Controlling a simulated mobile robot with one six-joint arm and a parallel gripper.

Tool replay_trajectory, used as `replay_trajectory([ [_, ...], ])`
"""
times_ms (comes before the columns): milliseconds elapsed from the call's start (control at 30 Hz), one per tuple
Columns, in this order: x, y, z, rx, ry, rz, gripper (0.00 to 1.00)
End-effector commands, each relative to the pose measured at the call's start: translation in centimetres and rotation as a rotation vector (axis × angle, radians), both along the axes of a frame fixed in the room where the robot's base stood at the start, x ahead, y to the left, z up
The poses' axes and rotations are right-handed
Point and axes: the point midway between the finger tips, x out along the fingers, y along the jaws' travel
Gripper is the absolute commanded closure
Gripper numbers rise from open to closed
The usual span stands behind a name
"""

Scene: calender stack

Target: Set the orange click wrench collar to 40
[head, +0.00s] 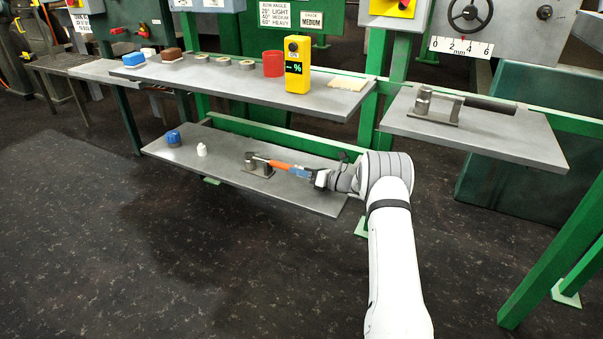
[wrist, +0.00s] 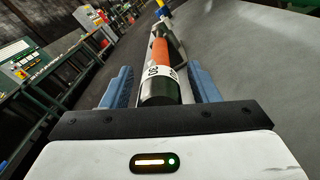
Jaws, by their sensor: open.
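The orange click wrench (head: 281,165) lies on the lower grey shelf, its metal head (head: 258,163) in a dark stand at the left. In the wrist view the wrench's orange handle (wrist: 160,50) runs away from me, and its white collar (wrist: 160,71) with dark numbers is nearest, before a dark end. The numbers are partly legible and I cannot tell the setting. My gripper (head: 312,175) is at the handle's right end. In the wrist view its blue fingers (wrist: 160,88) stand open on either side of the collar end, with a gap at least on the left.
The upper shelf (head: 215,84) overhangs behind, with a yellow meter (head: 297,66) and red cup (head: 273,64). Another black-handled wrench (head: 490,105) rests on the right shelf (head: 500,140).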

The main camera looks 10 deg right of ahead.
Motion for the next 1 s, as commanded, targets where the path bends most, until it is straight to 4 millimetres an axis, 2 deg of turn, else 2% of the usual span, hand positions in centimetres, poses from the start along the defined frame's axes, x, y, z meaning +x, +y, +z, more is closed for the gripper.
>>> replay_trajectory([
  [133, 0.00, -0.01, 0.03, 0.000, 0.000, 0.000, 0.46],
  [667, -0.02, -0.02, 0.02, 0.000, 0.000, 0.000, 0.89],
  [1000, -0.03, -0.03, -0.03, -0.027, -0.037, -0.001, 0.91],
])
